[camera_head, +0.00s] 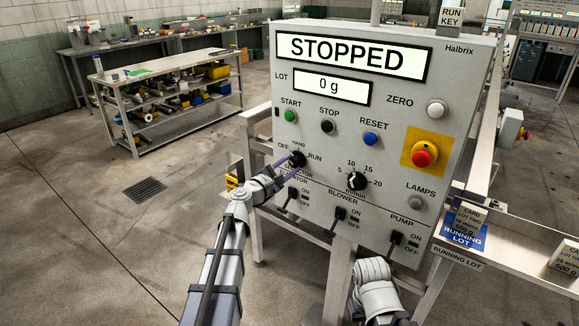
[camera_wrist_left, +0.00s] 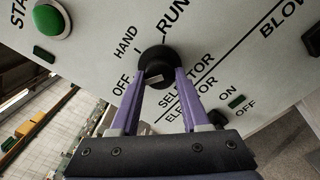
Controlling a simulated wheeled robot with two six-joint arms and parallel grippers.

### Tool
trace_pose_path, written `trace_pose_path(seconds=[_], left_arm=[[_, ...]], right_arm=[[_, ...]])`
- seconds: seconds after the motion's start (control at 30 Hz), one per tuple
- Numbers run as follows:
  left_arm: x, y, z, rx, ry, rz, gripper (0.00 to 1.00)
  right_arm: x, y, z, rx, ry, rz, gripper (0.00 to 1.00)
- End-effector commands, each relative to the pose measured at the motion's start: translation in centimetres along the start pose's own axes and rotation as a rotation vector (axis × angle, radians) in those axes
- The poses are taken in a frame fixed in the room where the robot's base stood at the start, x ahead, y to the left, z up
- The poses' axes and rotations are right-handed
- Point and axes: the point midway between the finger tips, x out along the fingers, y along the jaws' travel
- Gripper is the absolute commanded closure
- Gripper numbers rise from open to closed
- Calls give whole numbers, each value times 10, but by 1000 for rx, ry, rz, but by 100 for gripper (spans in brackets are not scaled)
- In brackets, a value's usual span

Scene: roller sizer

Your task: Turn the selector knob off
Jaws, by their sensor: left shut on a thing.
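The black selector knob (camera_head: 298,159) sits on the grey control panel (camera_head: 445,120), below the green START button, among the labels OFF, HAND and RUN. In the left wrist view the knob (camera_wrist_left: 158,60) lies between the purple fingers of my left gripper (camera_wrist_left: 156,78), which is shut on it. A short pale line shows on the knob, on its lower part in that view, slanting near the OFF side; its exact setting is hard to tell. In the head view my left gripper (camera_head: 292,163) partly covers the knob and its lower label. My right gripper's fingers are not visible.
The display (camera_head: 350,56) reads STOPPED and the lot display (camera_head: 331,88) reads 0 g. Near the knob are a minute dial (camera_head: 357,181), a green START button (camera_head: 290,116) and toggle switches. A red emergency button (camera_head: 424,153) is to the right.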

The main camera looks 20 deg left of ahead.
Motion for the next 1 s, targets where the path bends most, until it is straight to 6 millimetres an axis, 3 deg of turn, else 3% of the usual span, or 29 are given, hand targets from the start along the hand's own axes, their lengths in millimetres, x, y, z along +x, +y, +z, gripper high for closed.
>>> trace_pose_path(seconds=[0.67,0.7,0.93,1.0], left_arm=[[-1,-1,0,-54,0,-1,100],[-1,-1,0,-54,0,-1,52],[0,0,0,-54,0,-1,26],[0,0,0,-54,0,0,24]], right_arm=[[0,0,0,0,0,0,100],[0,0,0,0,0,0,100],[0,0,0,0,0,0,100],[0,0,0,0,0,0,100]])
